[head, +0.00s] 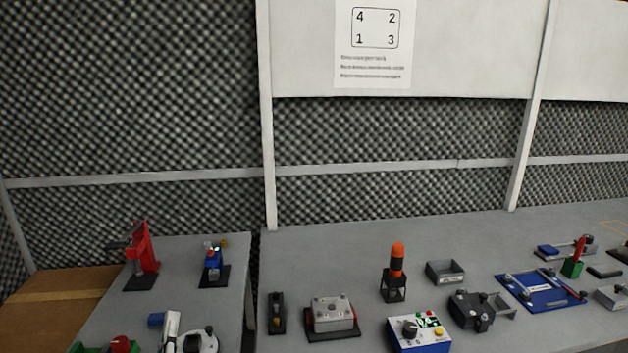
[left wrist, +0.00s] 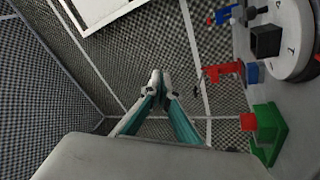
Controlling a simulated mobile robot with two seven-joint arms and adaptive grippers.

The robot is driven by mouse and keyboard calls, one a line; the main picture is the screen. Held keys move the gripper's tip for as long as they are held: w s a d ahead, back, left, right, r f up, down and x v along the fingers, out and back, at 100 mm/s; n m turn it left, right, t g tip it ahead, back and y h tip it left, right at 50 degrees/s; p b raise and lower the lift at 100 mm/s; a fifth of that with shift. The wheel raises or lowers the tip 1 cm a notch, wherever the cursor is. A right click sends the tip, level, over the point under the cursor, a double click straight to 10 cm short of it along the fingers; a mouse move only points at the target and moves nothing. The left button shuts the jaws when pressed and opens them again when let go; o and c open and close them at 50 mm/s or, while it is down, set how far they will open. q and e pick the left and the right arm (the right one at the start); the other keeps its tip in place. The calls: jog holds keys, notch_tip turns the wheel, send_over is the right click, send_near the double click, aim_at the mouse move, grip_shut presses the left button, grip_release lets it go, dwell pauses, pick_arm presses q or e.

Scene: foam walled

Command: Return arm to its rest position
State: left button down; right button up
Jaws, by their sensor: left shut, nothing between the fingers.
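My left gripper (left wrist: 158,82) shows in the left wrist view with its teal and white fingers together at the tips and nothing between them. It points toward the foam-covered walls, clear of any object. The rest of the left arm is out of the head view. My right gripper is in neither view.
The left table holds a red stand (head: 143,252), a small blue device (head: 213,262), a white dial (head: 203,342) and a green fixture (left wrist: 268,132). The right table holds a metal box (head: 333,313), an orange-topped piece (head: 397,262), a blue control box (head: 420,334) and a blue frame (head: 512,283).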

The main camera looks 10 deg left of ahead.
pick_arm(q)
jog(key=s+d+f+m+g+h, duration=0.2)
jog(key=d+f+m+h, duration=0.5)
jog(key=d+f+m, duration=0.15)
jog(key=s+d+f+m+g+h, duration=0.1)
jog(key=s+d+f+m+g, duration=0.1)
jog(key=s+f+m+g, duration=0.2)
jog(key=s+d+f+m+g, duration=0.2)
jog(key=s+f+m+g, duration=0.2)
jog(key=s+f, duration=0.6)
notch_tip(320, 180, down, 9)
jog(key=m, duration=0.2)
jog(key=shift+m+h, duration=0.35)
jog(key=shift+h, duration=0.05)
